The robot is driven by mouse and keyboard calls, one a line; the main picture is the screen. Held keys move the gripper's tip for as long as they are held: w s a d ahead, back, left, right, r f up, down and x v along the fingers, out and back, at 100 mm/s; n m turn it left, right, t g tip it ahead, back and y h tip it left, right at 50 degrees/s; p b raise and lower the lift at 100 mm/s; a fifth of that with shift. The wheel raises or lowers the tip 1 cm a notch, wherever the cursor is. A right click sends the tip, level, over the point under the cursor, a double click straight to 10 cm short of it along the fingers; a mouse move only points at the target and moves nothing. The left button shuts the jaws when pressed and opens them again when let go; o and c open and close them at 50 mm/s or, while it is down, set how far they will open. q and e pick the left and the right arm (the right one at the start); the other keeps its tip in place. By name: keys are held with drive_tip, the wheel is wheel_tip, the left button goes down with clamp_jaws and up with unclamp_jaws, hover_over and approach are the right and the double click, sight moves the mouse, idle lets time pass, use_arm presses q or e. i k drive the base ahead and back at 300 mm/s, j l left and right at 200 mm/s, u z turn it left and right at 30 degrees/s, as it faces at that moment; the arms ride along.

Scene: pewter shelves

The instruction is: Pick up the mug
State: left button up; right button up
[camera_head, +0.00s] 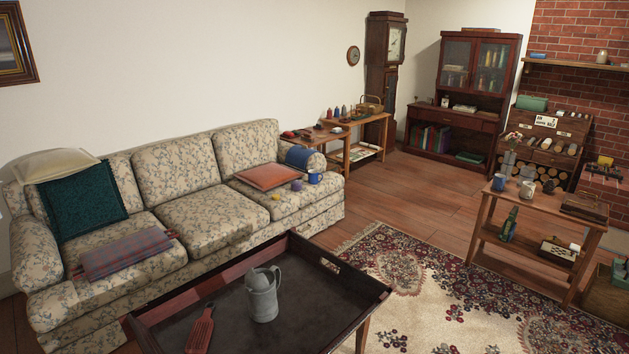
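A grey pewter-like mug (264,304) stands upright on the dark tray-topped table (335,291) in the foreground. A rounded grey piece (262,279) shows at its top; I cannot tell whether it is inside the mug or behind it. A light mug-like vessel (527,189) stands on the wooden side table at the right. Neither of my grippers is in view.
A reddish-brown paddle-like object (200,333) lies on the tray, left of the grey mug. The floral sofa (205,207) stands behind the tray table. The wooden side table (535,207) is at the right. The patterned rug (430,290) between the tables is clear.

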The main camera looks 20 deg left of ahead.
sight(316, 177)
drive_tip(key=i+l+z, duration=0.2)
drive_tip(key=l, duration=0.15)
drive_tip(key=i+l+z, duration=0.1)
drive_tip(key=i+l, duration=0.25)
drive_tip(key=i+l+z, duration=0.15)
drive_tip(key=i, duration=0.35)
drive_tip(key=i+l+z, duration=0.1)
drive_tip(key=i+l, duration=0.25)
drive_tip(key=i+l+z, duration=0.15)
drive_tip(key=i, duration=0.4)
drive_tip(key=i+j+u, duration=0.1)
drive_tip(key=i+u, duration=0.25)
drive_tip(key=i, duration=0.15)
drive_tip(key=i+u, duration=0.3)
drive_tip(key=i, duration=0.15)
drive_tip(key=i+l+u, duration=0.15)
drive_tip(key=i+u, duration=0.2)
drive_tip(key=i, duration=0.15)
drive_tip(key=i+l+u, duration=0.35)
drive_tip(key=i+j+u, duration=0.25)
drive_tip(key=i+u, duration=0.15)
drive_tip(key=i, duration=0.35)
drive_tip(key=i+u, duration=0.35)
drive_tip(key=i, duration=0.4)
drive_tip(key=i+l+u, duration=0.25)
drive_tip(key=i+u, duration=0.15)
drive_tip(key=i, duration=0.35)
